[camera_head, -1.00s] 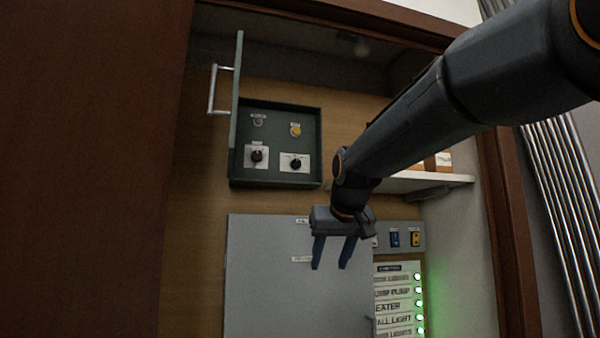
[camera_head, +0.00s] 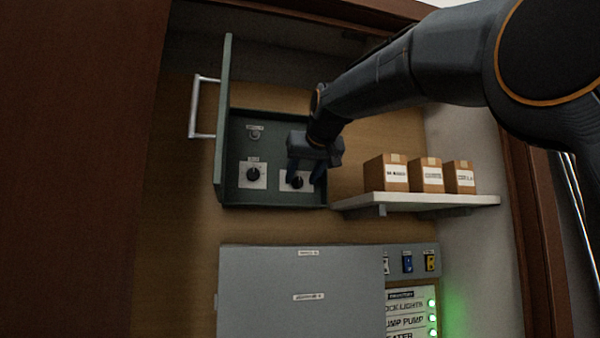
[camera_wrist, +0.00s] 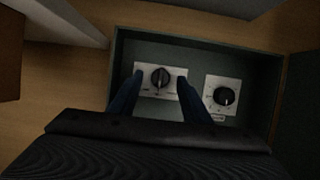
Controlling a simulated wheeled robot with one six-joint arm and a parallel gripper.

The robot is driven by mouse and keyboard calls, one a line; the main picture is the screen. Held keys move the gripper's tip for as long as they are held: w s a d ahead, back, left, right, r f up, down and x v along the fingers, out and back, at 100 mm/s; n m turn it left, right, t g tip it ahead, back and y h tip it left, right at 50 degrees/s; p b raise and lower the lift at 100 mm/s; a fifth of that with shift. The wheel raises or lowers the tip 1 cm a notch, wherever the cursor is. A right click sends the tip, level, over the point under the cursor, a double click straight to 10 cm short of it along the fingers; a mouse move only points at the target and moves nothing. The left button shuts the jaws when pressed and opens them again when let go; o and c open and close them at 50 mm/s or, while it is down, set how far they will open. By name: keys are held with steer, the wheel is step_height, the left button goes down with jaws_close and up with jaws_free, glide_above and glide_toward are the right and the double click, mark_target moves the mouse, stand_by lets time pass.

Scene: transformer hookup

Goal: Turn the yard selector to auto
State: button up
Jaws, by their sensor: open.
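A dark green control box (camera_head: 232,170) is mounted on the wall with its door (camera_head: 223,120) swung open to the left. Inside are two black rotary knobs on white plates, a left knob (camera_head: 253,175) and a right knob (camera_head: 297,182). Their labels are too small to read, so I cannot tell which is the yard selector. My gripper (camera_head: 305,178) is open in front of the right knob. In the wrist view, that knob (camera_wrist: 161,79) shows between my two fingertips (camera_wrist: 160,76), and the other knob (camera_wrist: 225,96) is clear to the right.
A round fitting (camera_head: 255,134) sits above the left knob. The door's metal handle (camera_head: 195,108) sticks out left. A shelf (camera_head: 415,201) with three small cardboard boxes (camera_head: 426,175) is at the right. A grey panel (camera_head: 300,275) and a lit label board (camera_head: 405,305) are below.

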steer(key=shift+w+a+f, duration=0.25)
steer(key=shift+w, duration=0.35)
steer(key=c, duration=1)
steer(key=m+y+b, duration=0.1)
steer(key=m+b, duration=0.1)
steer(key=m+y+b, duration=0.1)
steer(key=shift+w+d+f+m+g+y, duration=0.1)
steer(key=shift+d+f+m+g+y, duration=0.1)
steer(key=shift+d+m+g+y, duration=0.1)
steer(key=shift+m+y+b, duration=0.7)
steer(key=shift+m+b, duration=0.55)
steer(key=shift+m, duration=0.05)
